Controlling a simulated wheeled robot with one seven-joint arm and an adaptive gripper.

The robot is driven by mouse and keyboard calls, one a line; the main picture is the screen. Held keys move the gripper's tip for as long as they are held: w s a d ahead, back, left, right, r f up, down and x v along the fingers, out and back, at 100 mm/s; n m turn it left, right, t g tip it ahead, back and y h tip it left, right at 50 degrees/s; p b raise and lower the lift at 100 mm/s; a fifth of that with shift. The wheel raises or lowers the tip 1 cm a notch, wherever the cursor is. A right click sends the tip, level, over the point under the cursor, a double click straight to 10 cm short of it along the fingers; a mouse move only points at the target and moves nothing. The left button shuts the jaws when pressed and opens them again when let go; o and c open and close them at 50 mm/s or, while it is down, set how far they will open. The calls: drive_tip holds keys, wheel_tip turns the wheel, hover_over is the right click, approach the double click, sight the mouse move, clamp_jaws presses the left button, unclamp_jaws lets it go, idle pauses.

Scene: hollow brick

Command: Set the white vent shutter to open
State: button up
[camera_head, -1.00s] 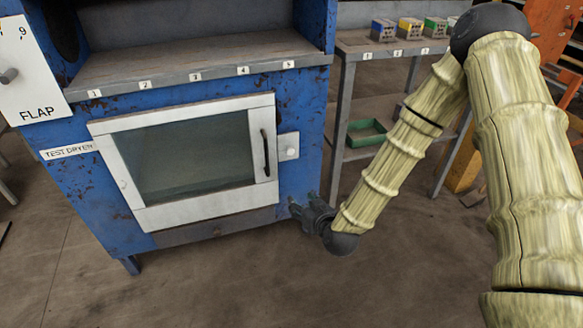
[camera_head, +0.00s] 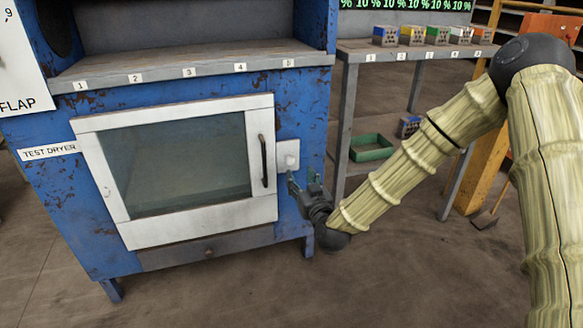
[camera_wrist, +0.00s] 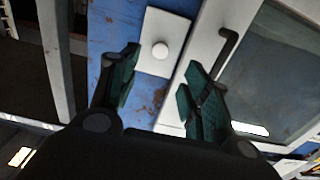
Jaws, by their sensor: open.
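The white plate marked FLAP (camera_head: 20,65) is at the far left of the blue test dryer (camera_head: 60,195), cut off by the picture's edge; its knob is out of view in the head view now. My gripper (camera_head: 303,181) is open and empty, in front of the dryer's right side, just below a small white plate with a round knob (camera_head: 289,159). In the wrist view my gripper (camera_wrist: 155,85) has its two green-padded fingers apart. The round white knob (camera_wrist: 160,50) shows beyond and between them, not held.
The dryer's white-framed glass door (camera_head: 185,165) is shut, with a black handle (camera_head: 264,160). A numbered ledge (camera_head: 190,70) runs above it. At the right stands a grey table (camera_head: 400,52) with several small coloured blocks; a green tray (camera_head: 371,148) lies on its lower shelf.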

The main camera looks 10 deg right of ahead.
sight(291, 162)
drive_tip(key=w+b, duration=0.1)
drive_tip(key=w, duration=0.1)
drive_tip(key=w+a+b, duration=0.1)
drive_tip(key=w, duration=0.4)
drive_tip(key=shift+w+a+f+b, duration=0.15)
drive_tip(key=shift+w+b, duration=0.2)
drive_tip(key=shift+b, duration=0.05)
drive_tip(key=shift+w+a, duration=0.15)
drive_tip(key=shift+w, duration=0.7)
clamp_jaws()
